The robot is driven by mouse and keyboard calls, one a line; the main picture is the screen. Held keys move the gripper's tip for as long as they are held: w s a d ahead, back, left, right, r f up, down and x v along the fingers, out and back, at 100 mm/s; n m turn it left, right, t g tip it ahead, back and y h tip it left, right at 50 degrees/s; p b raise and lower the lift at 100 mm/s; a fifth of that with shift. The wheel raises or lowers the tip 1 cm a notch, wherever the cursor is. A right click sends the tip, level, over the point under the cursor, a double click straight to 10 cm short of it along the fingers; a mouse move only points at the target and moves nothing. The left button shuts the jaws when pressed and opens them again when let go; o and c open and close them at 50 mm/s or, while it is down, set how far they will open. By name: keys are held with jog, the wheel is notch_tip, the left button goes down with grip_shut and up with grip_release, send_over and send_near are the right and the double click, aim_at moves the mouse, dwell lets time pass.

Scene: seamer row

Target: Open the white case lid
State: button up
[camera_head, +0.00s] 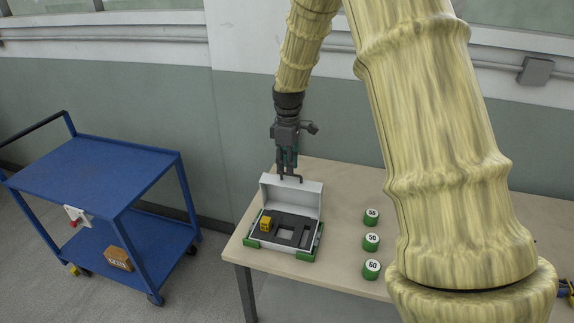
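The white case (251,228) sits on the table near its left end, with green corner pieces at its base. Its white lid (292,197) stands raised, roughly upright, at the back of the case. I cannot tell from this view whether the fingers are closed on that bar.
Three green-and-white numbered cylinders (371,242) stand in a row right of the case on the wooden table (330,270). A blue cart (95,175) stands at the left, with an orange-brown box (117,258) on its lower shelf. A wall (240,110) runs behind.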

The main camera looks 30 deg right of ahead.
jog(key=shift+f, duration=0.8)
grip_shut()
jog(key=shift+a, duration=0.15)
